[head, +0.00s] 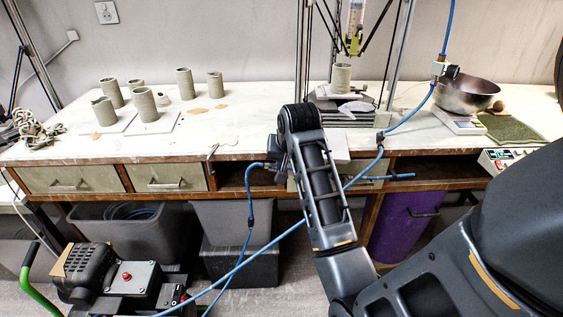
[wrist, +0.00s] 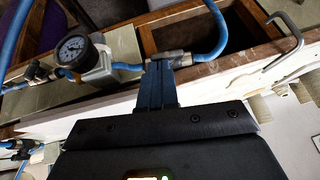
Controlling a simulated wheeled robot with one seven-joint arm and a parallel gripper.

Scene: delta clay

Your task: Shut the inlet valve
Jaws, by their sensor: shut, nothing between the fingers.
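My gripper (wrist: 160,68) is shut and empty, its fingertips close to the bench's front edge in the wrist view. Right at the tips is a metal inline fitting (wrist: 172,56) on the blue hose, which looks like a small valve; its handle position is not clear, and I cannot tell whether the fingers touch it. To the left are a round pressure gauge (wrist: 72,50) on a grey regulator and another dark fitting (wrist: 36,72) on the line. I cannot tell which fitting is the inlet valve. In the head view my arm hides most of these parts.
The bench (head: 255,131) carries several clay cylinders, a clay printer (head: 353,40) and a steel bowl (head: 468,94). Blue hoses (head: 250,262) run to a compressor (head: 85,270) on the floor.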

